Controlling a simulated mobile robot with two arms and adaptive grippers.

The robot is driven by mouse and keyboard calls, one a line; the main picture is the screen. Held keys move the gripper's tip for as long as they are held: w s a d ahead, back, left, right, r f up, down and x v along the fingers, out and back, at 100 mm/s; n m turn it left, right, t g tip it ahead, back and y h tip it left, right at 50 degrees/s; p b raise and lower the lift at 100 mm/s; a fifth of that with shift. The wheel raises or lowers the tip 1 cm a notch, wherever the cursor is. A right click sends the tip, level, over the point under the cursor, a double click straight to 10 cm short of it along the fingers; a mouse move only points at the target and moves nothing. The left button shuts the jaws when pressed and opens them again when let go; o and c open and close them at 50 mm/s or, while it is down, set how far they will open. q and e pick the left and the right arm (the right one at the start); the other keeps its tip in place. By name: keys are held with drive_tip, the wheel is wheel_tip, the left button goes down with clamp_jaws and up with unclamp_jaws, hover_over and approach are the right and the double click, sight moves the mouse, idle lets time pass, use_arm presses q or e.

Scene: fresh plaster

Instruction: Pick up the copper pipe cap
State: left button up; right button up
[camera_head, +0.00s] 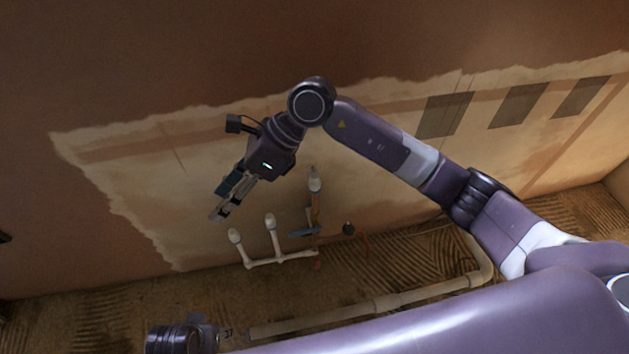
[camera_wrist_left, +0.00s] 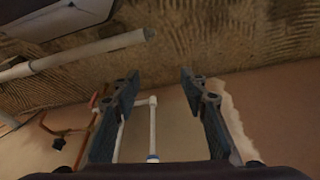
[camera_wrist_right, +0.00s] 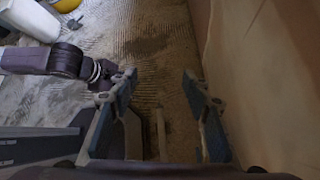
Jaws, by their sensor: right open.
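I cannot make out the copper pipe cap for certain. A thin copper pipe (camera_head: 316,212) rises from the floor by the wall, with a pale rounded end (camera_head: 315,182) at its top. My right gripper (camera_head: 217,213) is open in the air, above and left of the pipes in the head view. Its fingers (camera_wrist_right: 160,78) stand apart with nothing held between them in the right wrist view. My left gripper (camera_wrist_left: 158,80) is open and empty in its wrist view, where copper-coloured piping (camera_wrist_left: 55,131) shows to the left of its fingers.
White pipe stubs (camera_head: 270,222) with rounded tops stand left of the copper pipe on a joined run. A long pale pipe (camera_head: 365,306) lies along the floor. The part-plastered wall (camera_head: 150,165) rises close behind. A yellow object (camera_wrist_right: 65,4) shows far off in the right wrist view.

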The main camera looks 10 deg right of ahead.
drive_tip(key=w+d+f+h, duration=0.2)
drive_tip(key=d+h, duration=0.1)
drive_tip(key=d, duration=0.2)
drive_tip(key=w+d+f+h, duration=0.2)
drive_tip(key=w+d, duration=0.1)
drive_tip(key=d, duration=0.3)
drive_tip(key=t+h, duration=0.1)
drive_tip(key=h, duration=0.3)
hover_over(313, 175)
drive_tip(key=s, duration=0.1)
drive_tip(key=shift+a+r, duration=0.15)
drive_tip(key=shift+r, duration=0.25)
drive_tip(key=f, duration=0.5)
drive_tip(key=w+f+b, duration=0.1)
drive_tip(key=f, duration=0.1)
drive_tip(key=shift+d+f, duration=0.2)
drive_tip(key=shift+f, duration=0.1)
use_arm(q)
drive_tip(key=shift+r, duration=0.3)
use_arm(e)
drive_tip(key=shift+c, duration=0.4)
drive_tip(key=c, duration=1)
drive_tip(key=shift+r, duration=0.1)
